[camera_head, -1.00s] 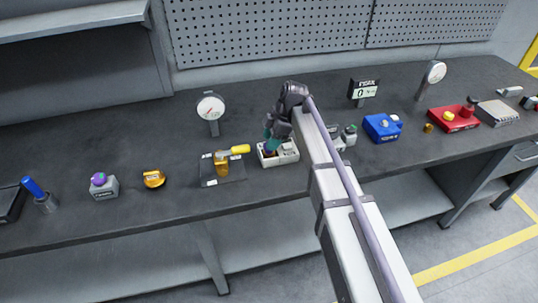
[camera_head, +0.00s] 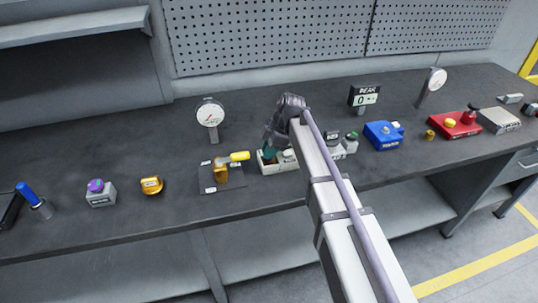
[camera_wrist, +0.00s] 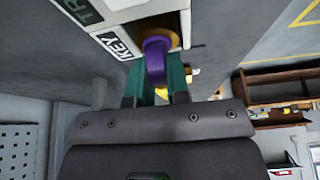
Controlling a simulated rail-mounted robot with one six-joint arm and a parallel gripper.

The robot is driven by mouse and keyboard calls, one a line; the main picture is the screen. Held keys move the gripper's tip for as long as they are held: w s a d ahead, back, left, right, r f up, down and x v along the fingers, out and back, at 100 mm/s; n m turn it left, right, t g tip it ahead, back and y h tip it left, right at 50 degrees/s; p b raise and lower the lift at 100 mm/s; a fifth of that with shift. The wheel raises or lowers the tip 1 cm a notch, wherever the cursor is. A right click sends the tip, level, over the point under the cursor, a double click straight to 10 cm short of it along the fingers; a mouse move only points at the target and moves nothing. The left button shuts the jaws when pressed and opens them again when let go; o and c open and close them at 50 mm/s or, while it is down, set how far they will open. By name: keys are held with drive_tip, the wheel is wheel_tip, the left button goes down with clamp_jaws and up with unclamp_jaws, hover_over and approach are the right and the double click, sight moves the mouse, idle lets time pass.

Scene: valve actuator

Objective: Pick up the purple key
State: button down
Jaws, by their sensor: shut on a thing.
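The purple key (camera_wrist: 156,58) shows in the wrist view, seated in a round orange-brown opening of a white box (camera_wrist: 128,28) labelled KEY. My gripper (camera_wrist: 155,77) has its teal fingers on both sides of the key and is shut on it. In the head view, my gripper (camera_head: 269,154) is low over the white box (camera_head: 278,167). My wrist and arm cover part of the box there, and the key is hidden. I cannot tell whether the key is lifted at all.
A yellow-handled valve (camera_head: 222,173) stands close left of the box, with a gauge (camera_head: 209,114) behind it. A grey box with a purple knob (camera_head: 96,186) is farther left. A blue box (camera_head: 382,134) and a red box (camera_head: 455,124) stand to the right.

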drive_tip(key=shift+r, duration=0.1)
wheel_tip(320, 180, up, 10)
drive_tip(key=p, duration=1)
drive_tip(key=shift+r, duration=0.1)
drive_tip(key=shift+f, duration=0.2)
idle(0.3)
